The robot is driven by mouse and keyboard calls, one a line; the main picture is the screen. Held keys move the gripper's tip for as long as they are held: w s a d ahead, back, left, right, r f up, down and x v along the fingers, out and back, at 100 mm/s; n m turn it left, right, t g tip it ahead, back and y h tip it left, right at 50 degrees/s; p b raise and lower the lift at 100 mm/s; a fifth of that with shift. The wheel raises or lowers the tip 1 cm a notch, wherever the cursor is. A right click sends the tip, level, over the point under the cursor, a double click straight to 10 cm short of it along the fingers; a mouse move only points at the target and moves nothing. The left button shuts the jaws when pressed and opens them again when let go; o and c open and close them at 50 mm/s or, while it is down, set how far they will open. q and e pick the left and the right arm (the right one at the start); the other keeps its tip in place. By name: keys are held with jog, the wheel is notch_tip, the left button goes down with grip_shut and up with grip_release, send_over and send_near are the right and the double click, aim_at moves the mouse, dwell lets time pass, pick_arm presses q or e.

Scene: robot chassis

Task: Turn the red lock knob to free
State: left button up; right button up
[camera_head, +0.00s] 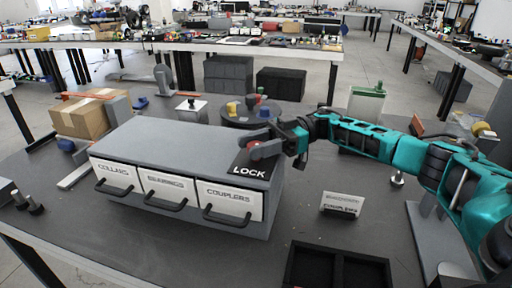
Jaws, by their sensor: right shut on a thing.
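The grey drawer cabinet (180,148) stands on the dark table with three white-fronted drawers. A black LOCK plate (250,171) lies on the right end of its top. The red lock knob (254,144) shows only as a small bit of red behind the plate's lettering; my gripper hides most of it. My right gripper (262,147) reaches in from the right and is shut on the knob. The knob's turn angle cannot be told. My left gripper is not in view.
A black divided tray (337,271) and a small COUPLERS sign (341,204) stand in front on the right. A cardboard box (82,117) is at the left. A round dark stand (249,113) with small coloured items is behind the cabinet.

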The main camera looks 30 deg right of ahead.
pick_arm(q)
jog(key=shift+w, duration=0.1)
pick_arm(e)
jog(key=shift+r, duration=0.15)
jog(key=o, duration=1.1)
jog(key=shift+c, duration=0.2)
pick_arm(q)
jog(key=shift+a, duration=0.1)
jog(key=b, duration=0.1)
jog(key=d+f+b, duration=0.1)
jog(key=b, duration=0.1)
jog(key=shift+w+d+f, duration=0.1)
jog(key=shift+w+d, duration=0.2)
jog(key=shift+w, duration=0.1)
pick_arm(e)
jog(key=d, duration=1.2)
jog(key=shift+s+d, duration=0.35)
jog(key=shift+d, duration=0.05)
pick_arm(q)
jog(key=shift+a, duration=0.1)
